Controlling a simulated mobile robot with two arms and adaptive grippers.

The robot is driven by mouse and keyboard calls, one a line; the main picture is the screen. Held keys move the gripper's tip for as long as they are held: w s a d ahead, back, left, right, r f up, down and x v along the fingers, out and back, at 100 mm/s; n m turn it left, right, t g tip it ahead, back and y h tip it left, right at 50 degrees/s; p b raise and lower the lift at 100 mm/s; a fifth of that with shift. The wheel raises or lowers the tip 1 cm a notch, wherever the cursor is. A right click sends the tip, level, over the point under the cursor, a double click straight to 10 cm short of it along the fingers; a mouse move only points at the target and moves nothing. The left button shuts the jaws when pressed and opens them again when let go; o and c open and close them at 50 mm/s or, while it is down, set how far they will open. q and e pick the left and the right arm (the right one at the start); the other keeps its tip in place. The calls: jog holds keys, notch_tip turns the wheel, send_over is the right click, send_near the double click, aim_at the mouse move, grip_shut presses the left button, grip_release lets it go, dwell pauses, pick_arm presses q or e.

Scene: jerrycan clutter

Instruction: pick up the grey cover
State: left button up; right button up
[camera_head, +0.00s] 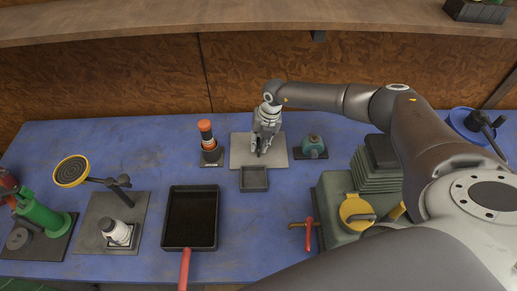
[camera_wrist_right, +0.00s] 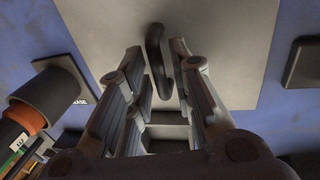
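The grey cover (camera_head: 240,158) looks like a flat, light grey square plate at the back middle of the blue table. It also shows in the right wrist view (camera_wrist_right: 215,30), with a dark curved handle (camera_wrist_right: 158,60) on it. My right gripper (camera_head: 262,150) points down over the plate. In the right wrist view its fingers (camera_wrist_right: 156,52) are apart, one on each side of the handle, with gaps visible. I cannot tell how far above the plate the fingertips are. My left gripper is not in view.
A small grey tray (camera_head: 254,187) adjoins the plate's front edge. An orange-topped cylinder (camera_head: 206,135) stands left and a teal object (camera_head: 313,147) right. A black pan (camera_head: 190,218) and a grey-green jerrycan-like block (camera_head: 335,205) are nearer. Free table lies between them.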

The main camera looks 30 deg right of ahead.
grip_shut()
